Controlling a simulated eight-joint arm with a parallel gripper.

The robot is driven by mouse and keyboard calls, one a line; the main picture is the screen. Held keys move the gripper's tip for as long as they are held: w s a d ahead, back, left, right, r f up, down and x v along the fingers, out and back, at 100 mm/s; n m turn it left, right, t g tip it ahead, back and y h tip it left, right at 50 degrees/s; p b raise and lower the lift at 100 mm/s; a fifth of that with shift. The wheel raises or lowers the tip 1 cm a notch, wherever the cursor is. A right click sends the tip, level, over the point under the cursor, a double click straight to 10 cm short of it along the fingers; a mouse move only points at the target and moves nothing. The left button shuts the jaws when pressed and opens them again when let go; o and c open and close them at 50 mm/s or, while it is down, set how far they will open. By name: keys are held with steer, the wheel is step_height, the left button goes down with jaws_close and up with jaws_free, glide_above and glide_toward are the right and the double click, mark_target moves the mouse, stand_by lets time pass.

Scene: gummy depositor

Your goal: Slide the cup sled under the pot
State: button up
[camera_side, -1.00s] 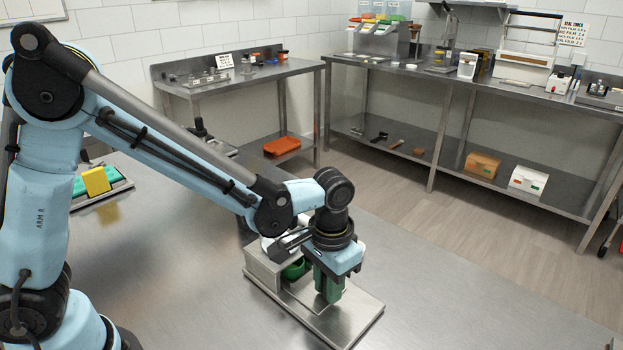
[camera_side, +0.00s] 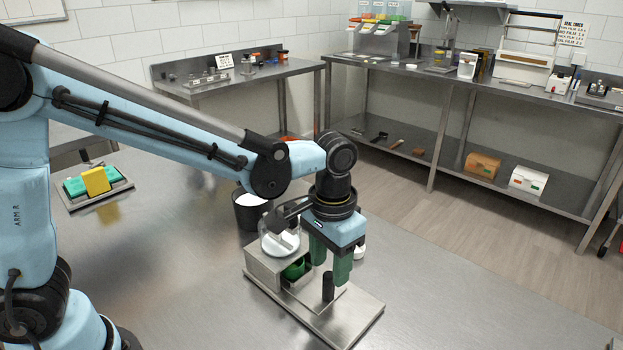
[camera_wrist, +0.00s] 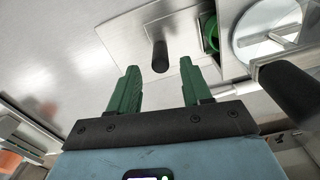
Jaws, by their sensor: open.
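My gripper (camera_side: 331,266) is open and empty, with green fingers hanging just above an upright black post (camera_side: 328,287). In the wrist view the post (camera_wrist: 160,56) shows beyond the gap between the fingertips (camera_wrist: 160,77). The post stands on the thin sled plate (camera_side: 310,291). A green cup (camera_side: 294,271) sits at the plate's other end, in the opening of a metal stand (camera_side: 263,272). A clear round pot (camera_side: 281,243) with pale contents is on top of the stand, above the cup. The stand partly hides the cup, so I cannot tell its exact centering.
A steel base plate (camera_side: 355,320) lies under the sled. A black container with white contents (camera_side: 249,209) stands behind the pot. A tray with green and yellow blocks (camera_side: 97,186) is at the left. The front-right table surface is clear.

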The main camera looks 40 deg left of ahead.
mark_target(329, 275)
step_height(329, 275, up, 6)
steer(key=shift+r, duration=0.25)
stand_by(0.4)
steer(key=m, duration=0.5)
steer(key=shift+m, duration=0.4)
steer(key=m, duration=0.4)
steer(key=shift+r, duration=0.1)
step_height(329, 275, down, 12)
steer(key=m, duration=1.1)
steer(key=shift+r+m, duration=0.1)
steer(key=shift+m, duration=0.3)
steer(key=shift+c, duration=0.3)
jaws_close()
